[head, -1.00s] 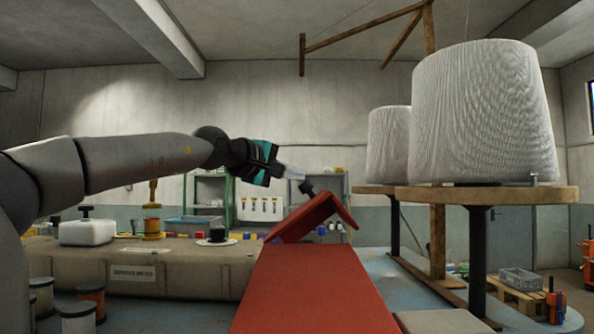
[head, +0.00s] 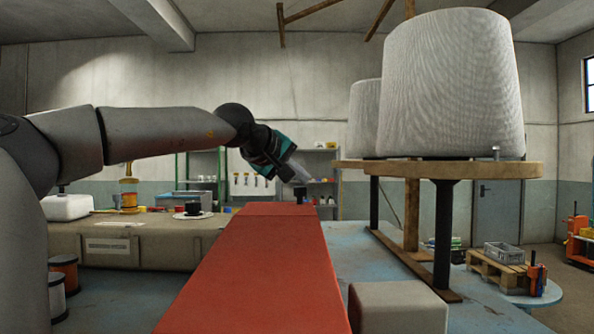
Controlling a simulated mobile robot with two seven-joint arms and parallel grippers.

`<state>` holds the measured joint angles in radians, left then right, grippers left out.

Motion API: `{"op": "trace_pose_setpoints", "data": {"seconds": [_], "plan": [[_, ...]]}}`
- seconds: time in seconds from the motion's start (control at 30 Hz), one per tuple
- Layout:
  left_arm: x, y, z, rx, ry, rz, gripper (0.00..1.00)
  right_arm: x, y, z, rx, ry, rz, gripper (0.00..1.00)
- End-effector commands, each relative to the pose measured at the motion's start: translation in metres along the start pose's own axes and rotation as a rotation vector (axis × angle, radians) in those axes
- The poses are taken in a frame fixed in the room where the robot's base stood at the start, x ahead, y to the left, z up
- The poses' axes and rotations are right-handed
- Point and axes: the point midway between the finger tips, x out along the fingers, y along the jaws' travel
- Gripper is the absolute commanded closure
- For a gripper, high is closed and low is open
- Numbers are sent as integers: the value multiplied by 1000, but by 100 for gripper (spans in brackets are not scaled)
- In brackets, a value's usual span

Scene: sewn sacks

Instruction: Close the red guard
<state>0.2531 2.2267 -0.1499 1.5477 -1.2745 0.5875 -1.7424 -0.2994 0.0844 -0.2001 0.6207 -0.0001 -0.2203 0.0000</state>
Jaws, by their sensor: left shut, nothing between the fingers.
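The red guard (head: 274,209) is at the far end of the long red surface (head: 245,275) in the head view. It now lies low, nearly in line with that surface; I cannot tell whether it is fully flat. My left gripper (head: 300,195) is shut and empty, its fingertips at the guard's far right part, touching or just above it. My right gripper is not in view.
Two large white cones (head: 452,85) stand on a wooden-topped stand (head: 440,168) at the right. A pale block (head: 397,308) is at the front right. A long bench (head: 125,240) with a black cup on a saucer (head: 193,210) lies to the left.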

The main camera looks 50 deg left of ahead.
Motion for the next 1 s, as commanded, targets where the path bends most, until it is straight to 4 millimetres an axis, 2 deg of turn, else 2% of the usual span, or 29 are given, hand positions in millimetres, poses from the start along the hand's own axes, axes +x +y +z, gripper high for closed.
{"op": "trace_pose_setpoints", "data": {"seconds": [0.67, 1.0], "plan": [[0, 1, 1, -1, -1, 2, 100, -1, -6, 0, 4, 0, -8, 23], [-21, 35, -14, -1, 0, 3, 100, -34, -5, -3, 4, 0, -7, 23]]}}
